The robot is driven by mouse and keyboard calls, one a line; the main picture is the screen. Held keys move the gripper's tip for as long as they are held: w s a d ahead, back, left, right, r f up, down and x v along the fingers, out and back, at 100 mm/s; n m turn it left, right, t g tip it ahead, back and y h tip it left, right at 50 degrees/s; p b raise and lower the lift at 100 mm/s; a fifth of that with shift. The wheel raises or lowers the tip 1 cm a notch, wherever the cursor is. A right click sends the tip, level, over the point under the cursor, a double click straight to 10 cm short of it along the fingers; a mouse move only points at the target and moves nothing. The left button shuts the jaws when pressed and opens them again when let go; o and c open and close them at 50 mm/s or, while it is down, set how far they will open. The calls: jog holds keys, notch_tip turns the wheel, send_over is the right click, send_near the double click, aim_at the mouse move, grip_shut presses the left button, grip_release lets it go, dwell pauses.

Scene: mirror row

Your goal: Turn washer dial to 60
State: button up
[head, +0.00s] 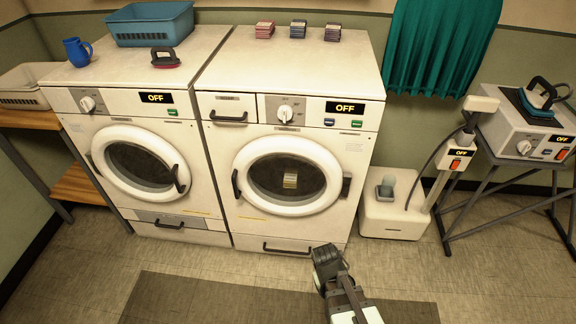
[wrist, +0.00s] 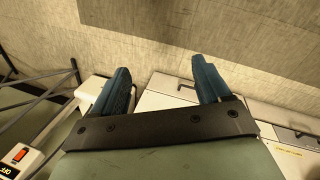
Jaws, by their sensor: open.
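Two white front-loaders stand side by side in the head view. The right one (head: 290,160), with a drawer at its top left, looks like the washer. Its white dial (head: 285,113) sits on a grey panel beside an OFF display (head: 345,107); its marks are too small to read. The left machine has its own dial (head: 88,104) and OFF display (head: 156,98). My gripper (head: 328,262) is low in front of the right machine, well below and apart from the dial. In the wrist view my gripper (wrist: 160,70) is open, with nothing between its two blue fingers.
The right machine's round door (head: 287,176) is closed, with something striped in the glass. Small stacks (head: 297,29) and a blue basket (head: 150,24) stand on top. A steamer (head: 395,212) and an ironing unit (head: 525,125) stand at right. A dark mat (head: 190,300) covers the front floor.

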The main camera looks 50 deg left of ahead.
aim_at(284, 118)
jog(key=a+r+n+t+y, duration=0.65)
jog(key=a+r+n, duration=0.85)
jog(key=r+n, duration=0.25)
jog(key=a+r+n+t+y, duration=0.5)
jog(key=a+r+n+y, duration=0.2)
jog(key=a+r+n, duration=1.05)
jog(key=shift+m+h, duration=0.25)
jog(key=shift+m, duration=0.65)
jog(key=x, duration=0.4)
jog(key=w+d+x, duration=0.1)
jog(key=x, duration=0.3)
jog(key=r+x, duration=0.1)
jog(key=x, duration=0.3)
jog(key=shift+w+d, duration=0.15)
jog(key=shift+w, duration=0.3)
jog(key=shift+c, duration=0.2)
jog(key=c, duration=1)
